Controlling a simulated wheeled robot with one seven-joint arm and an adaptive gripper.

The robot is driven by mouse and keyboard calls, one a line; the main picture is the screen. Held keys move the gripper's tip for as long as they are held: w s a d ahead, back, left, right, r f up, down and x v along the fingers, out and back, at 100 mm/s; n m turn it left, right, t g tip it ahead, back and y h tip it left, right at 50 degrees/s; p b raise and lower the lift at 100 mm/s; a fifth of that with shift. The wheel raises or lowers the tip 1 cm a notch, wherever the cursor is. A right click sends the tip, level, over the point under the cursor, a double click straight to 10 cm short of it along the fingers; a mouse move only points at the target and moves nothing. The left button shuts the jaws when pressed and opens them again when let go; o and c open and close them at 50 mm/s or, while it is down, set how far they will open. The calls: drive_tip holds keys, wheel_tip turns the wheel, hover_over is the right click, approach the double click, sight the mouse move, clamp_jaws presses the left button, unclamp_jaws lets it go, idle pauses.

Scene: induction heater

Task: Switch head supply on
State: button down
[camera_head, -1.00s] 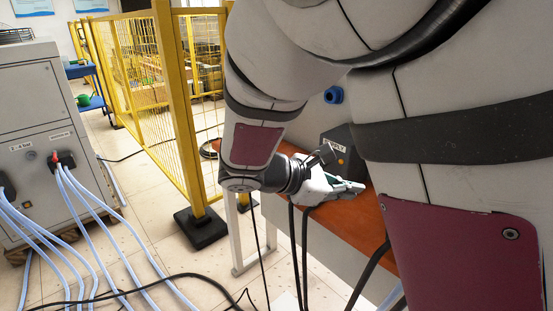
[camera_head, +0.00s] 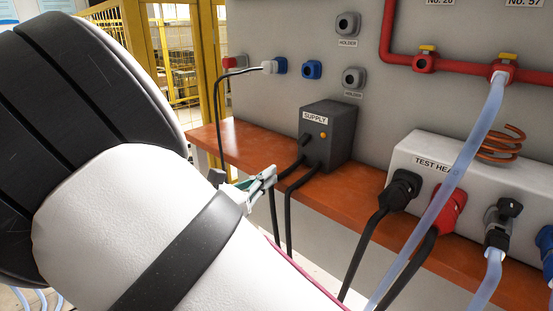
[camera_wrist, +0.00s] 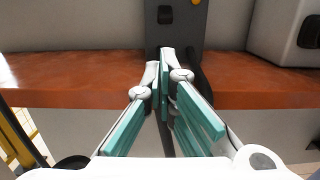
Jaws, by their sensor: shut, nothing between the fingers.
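The dark grey supply box (camera_head: 340,128), labelled SUPPLY, stands on the orange-brown shelf (camera_head: 237,140) against the panel. Its front has a yellow round spot (camera_head: 323,135), a small black switch-like part (camera_head: 304,139) and black cables. In the wrist view the box (camera_wrist: 183,38) is straight ahead with the black part (camera_wrist: 165,14) just beyond my fingertips. My gripper (camera_head: 271,173) is shut and empty, in front of the shelf edge and to the lower left of the box. Its fingertips (camera_wrist: 165,52) also show in the wrist view, in front of the box. Whether they touch it I cannot tell.
A white TEST HEAD box (camera_head: 420,152) with plugged cables stands right of the supply box. Black cables (camera_head: 288,215) hang in front of the shelf near my gripper. Holders (camera_head: 347,25) and a red pipe (camera_head: 440,65) are on the panel. A yellow fence (camera_head: 180,60) is behind left.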

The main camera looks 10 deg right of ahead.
sight(298, 145)
drive_tip(key=b+x, duration=0.3)
drive_tip(key=x, duration=0.7)
drive_tip(key=shift+b, duration=0.35)
drive_tip(key=shift+s+a+r+g+y+p, duration=0.15)
drive_tip(key=shift+r+g+y+p, duration=0.25)
drive_tip(key=shift+p, duration=1.4)
drive_tip(key=shift+s+a+r+g+y+p, duration=0.25)
drive_tip(key=shift+y+p, duration=0.35)
drive_tip(key=shift+p, duration=1.2)
drive_tip(key=shift+d+p, duration=0.1)
drive_tip(key=shift+p, duration=0.2)
drive_tip(key=g+y+p, duration=0.1)
drive_tip(key=p, duration=0.2)
drive_tip(key=r+y+p, duration=0.1)
drive_tip(key=p, duration=0.3)
drive_tip(key=a+r+g+y+p, duration=0.1)
drive_tip(key=y+p, duration=0.1)
drive_tip(key=p, duration=0.2)
drive_tip(key=shift+s+r+g, duration=0.25)
drive_tip(key=shift+s+g, duration=0.05)
drive_tip(key=shift+g, duration=0.05)
drive_tip(key=shift+w+f, duration=0.1)
drive_tip(key=shift+f, duration=0.25)
drive_tip(key=shift+r+p, duration=0.6)
drive_tip(key=shift+r, duration=0.25)
